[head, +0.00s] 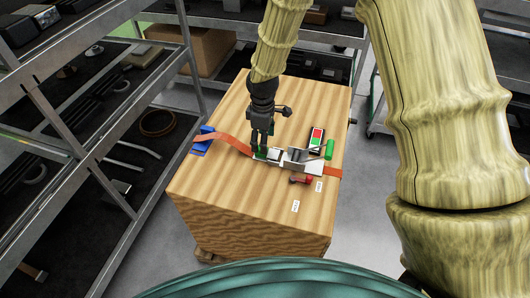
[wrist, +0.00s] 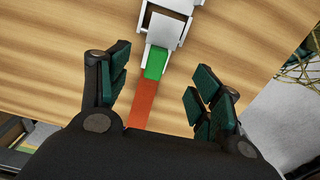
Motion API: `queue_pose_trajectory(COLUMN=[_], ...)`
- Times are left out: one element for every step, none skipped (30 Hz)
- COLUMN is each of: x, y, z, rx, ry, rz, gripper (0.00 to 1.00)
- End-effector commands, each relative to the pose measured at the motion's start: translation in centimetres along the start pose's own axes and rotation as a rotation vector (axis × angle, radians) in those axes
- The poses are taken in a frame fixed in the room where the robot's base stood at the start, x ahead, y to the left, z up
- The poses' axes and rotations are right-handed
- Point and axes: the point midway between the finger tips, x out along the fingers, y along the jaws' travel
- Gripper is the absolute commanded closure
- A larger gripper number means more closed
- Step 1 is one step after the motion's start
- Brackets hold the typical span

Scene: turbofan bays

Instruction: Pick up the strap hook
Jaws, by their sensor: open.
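An orange strap (head: 234,143) runs across the top of a wooden crate (head: 225,205) to a grey metal buckle assembly (head: 297,156). A green piece (wrist: 155,62) joins the strap to the metal part in the wrist view; it may be the strap hook, but I cannot tell for certain. My gripper (head: 262,148) is above the crate top at the left end of the metal assembly. In the wrist view my gripper (wrist: 157,78) is open, with its fingers apart on either side of the strap and the green piece. Nothing is held between them.
A blue fitting (head: 203,141) is at the crate's left edge. A control box with red and green faces (head: 317,139), a green cylinder (head: 329,149) and a red-handled item (head: 300,180) lie near the buckle. Metal shelving (head: 75,120) stands close on the left.

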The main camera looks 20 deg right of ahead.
Motion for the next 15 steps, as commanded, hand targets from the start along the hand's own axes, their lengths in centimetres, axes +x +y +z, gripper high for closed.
queue_pose_trajectory(x=[0.5,0.6,0.8,1.0,1.2,1.5,1.8,2.1,2.5,3.0,3.3,3.8,4.2,4.6,4.9], y=[0.1,0.1,0.2,0.2,0.2,0.1,0.1,0.0,0.0,0.0,0.0,0.0,0.0,0.0,0.1], z=[-0.1,-0.1,-0.1,-0.1,-0.1,0.0,0.0,0.0,-0.1,-0.1,-0.1,-0.2,-0.2,-0.2,-0.2], rx=[0.000,0.000,0.001,0.001,0.002,0.002,0.002,0.002,0.002,0.002,0.002,0.001,0.002,0.002,0.002], ry=[-0.002,-0.003,-0.003,-0.003,-0.003,-0.003,-0.003,-0.003,-0.004,-0.004,-0.004,-0.004,-0.004,-0.005,-0.005], rz=[-0.004,-0.005,-0.005,-0.006,-0.006,-0.005,-0.005,-0.005,-0.006,-0.006,-0.006,-0.006,-0.007,-0.008,-0.007], gripper=[0.36,0.36,0.36,0.36,0.36,0.36,0.36,0.36,0.36,0.36,0.36,0.36,0.36,0.36,0.36])
